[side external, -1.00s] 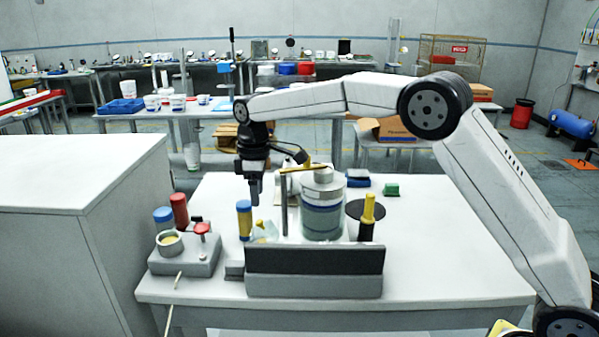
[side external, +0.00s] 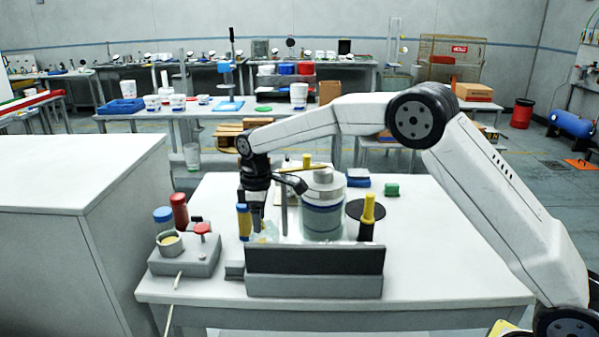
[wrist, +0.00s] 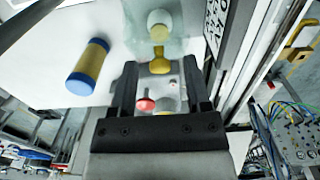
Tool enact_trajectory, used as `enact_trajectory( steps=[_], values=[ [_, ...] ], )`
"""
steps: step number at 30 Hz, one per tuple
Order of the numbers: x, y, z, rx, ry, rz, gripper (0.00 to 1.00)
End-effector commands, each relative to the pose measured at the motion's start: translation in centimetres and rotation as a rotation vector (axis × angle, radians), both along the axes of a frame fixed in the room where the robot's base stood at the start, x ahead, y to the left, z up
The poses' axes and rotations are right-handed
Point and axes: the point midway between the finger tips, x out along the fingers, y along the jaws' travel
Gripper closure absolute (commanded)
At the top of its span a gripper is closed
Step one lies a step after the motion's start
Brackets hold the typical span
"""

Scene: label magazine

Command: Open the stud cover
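A clear cover with a yellow knob (wrist: 159,65) shows in the wrist view just ahead of my fingers; I take it to be the stud cover. A pale round piece with a yellow part (wrist: 158,22) shows beyond the knob. My gripper (wrist: 160,66) is open, one finger on each side of the knob, with visible gaps. In the side view my gripper (side external: 256,222) points down behind the blue-and-yellow cylinder and hides much of the clear cover (side external: 268,231). Whether the cover is shut is hard to tell.
A blue-and-yellow cylinder (side external: 244,222) stands close to my gripper. A large jar (side external: 322,215) and a thin post are to its right. A dark panel (side external: 314,261) stands in front. A grey box with a red button (side external: 202,231) is at left.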

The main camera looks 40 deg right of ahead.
Motion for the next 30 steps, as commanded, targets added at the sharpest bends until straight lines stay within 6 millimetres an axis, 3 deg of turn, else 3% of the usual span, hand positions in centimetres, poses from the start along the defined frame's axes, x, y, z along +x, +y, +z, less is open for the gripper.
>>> enact_trajectory(
  steps=[1,5,6,30],
  values=[
    [0.0,0.0,0.01,0.0,0.0,0.0,0.56],
    [0.0,0.0,0.02,0.0,0.0,0.0,0.97],
    [0.0,0.0,0.02,0.0,0.0,0.0,1.0],
    [0.01,0.0,0.07,0.0,0.0,0.0,1.0]
  ],
)
